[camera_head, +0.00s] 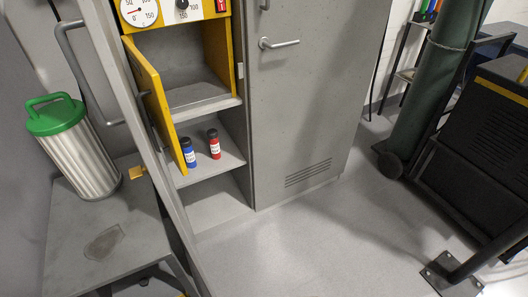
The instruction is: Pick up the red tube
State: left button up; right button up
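The red tube (214,146) stands upright on a grey shelf (218,164) inside the cabinet. It has a dark cap and a pale label. A blue tube (188,153) with a dark cap stands just to its left, close to the open yellow door. Neither of my grippers shows in the head view.
The open yellow door (158,100) hangs left of the shelf. A grey cabinet door (305,90) with a handle is shut on the right. A ribbed canister (82,160) with a green lid stands on a grey bench (75,240) at left. The floor (320,240) in front is clear.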

aim_at(212, 133)
jog(key=z, duration=0.75)
jog(key=i, duration=0.5)
jog(key=z, duration=0.45)
jog(key=i, duration=1.2)
jog(key=u, duration=0.65)
jog(key=i, duration=0.8)
jog(key=u, duration=0.85)
